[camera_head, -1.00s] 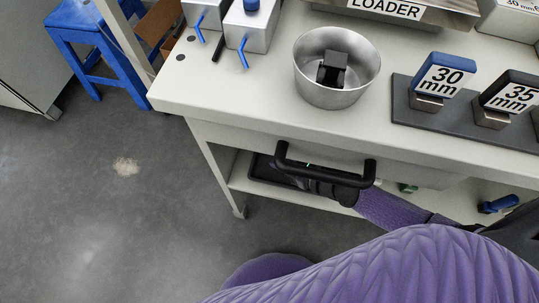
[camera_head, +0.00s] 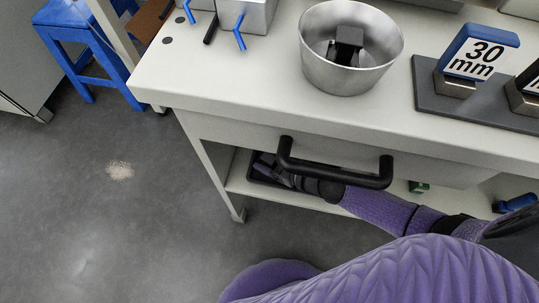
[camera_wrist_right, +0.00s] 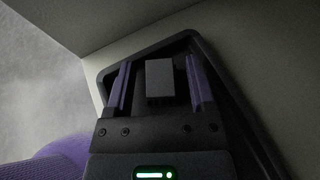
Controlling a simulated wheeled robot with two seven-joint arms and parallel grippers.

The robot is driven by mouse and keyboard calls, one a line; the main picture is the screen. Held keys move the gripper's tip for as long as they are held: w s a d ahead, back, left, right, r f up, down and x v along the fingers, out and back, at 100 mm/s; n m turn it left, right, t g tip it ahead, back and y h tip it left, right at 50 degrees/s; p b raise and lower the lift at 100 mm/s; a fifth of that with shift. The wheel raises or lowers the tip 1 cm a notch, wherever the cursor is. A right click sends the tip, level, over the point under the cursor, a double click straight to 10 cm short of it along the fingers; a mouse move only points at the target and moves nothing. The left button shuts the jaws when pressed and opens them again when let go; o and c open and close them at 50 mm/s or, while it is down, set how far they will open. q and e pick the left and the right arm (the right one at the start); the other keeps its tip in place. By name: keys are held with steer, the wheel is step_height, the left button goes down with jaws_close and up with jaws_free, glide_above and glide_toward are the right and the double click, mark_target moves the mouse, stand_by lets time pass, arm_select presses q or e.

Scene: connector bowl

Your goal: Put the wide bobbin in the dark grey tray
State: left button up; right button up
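The dark grey tray (camera_head: 256,172) lies on the lower shelf under the bench, partly hidden by my right arm. Its raised rim shows in the right wrist view (camera_wrist_right: 243,108). My right gripper (camera_head: 268,166) reaches under the bench into the tray area. In the right wrist view its purple fingers (camera_wrist_right: 158,64) are apart. A small dark grey block (camera_wrist_right: 160,80) sits between them with a gap on each side. It may be the wide bobbin, but I cannot tell for sure. My left gripper is not in view.
A black drawer handle (camera_head: 335,173) juts out above my right forearm. A metal bowl (camera_head: 345,77) with dark pieces inside stands on the bench (camera_head: 240,90). A 30 mm sign block (camera_head: 478,55) stands on a dark base to the right. A blue stool (camera_head: 75,45) is at far left.

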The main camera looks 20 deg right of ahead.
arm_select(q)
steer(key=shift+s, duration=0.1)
arm_select(e)
steer(key=shift+r, duration=0.3)
steer(key=p+v, duration=0.5)
steer(key=v, duration=0.6)
steer(key=shift+s+d+p, duration=0.1)
steer(key=shift+d+p, duration=0.05)
steer(key=shift+p, duration=0.2)
steer(key=shift+s+d, duration=0.15)
steer(key=shift+s, duration=0.1)
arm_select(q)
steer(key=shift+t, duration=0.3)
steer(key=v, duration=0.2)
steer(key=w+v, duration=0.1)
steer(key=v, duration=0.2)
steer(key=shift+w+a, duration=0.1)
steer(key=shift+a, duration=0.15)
